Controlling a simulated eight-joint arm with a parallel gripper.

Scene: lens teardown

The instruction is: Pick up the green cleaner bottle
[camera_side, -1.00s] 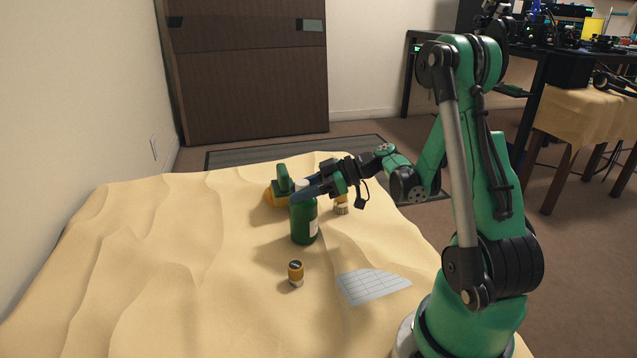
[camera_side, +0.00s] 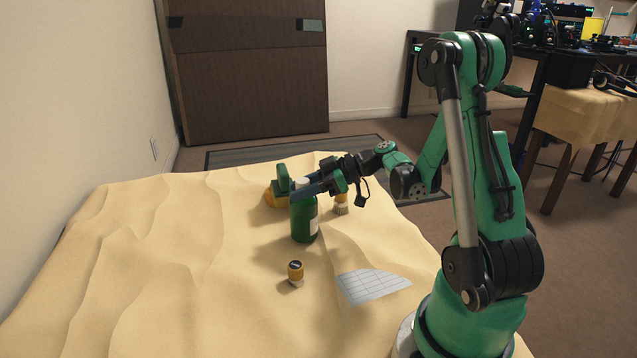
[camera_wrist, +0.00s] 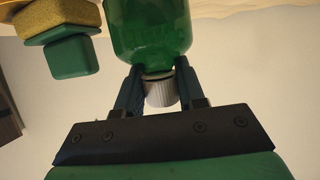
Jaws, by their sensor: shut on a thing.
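The green cleaner bottle (camera_side: 303,220) stands upright, or nearly so, on the cloth-covered table in the side view. It has a white cap and a pale label on its right side. My gripper (camera_side: 306,191) reaches in from the right and is shut on the bottle near its neck. In the wrist view the green bottle (camera_wrist: 150,30) fills the top middle. Its white cap (camera_wrist: 160,90) sits between my two dark fingers. I cannot tell whether the bottle's base touches the cloth.
Behind the bottle is a green and yellow object (camera_side: 282,184), also in the wrist view (camera_wrist: 70,52). A white gridded sheet (camera_side: 372,286) lies at right. The left side of the cloth is clear.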

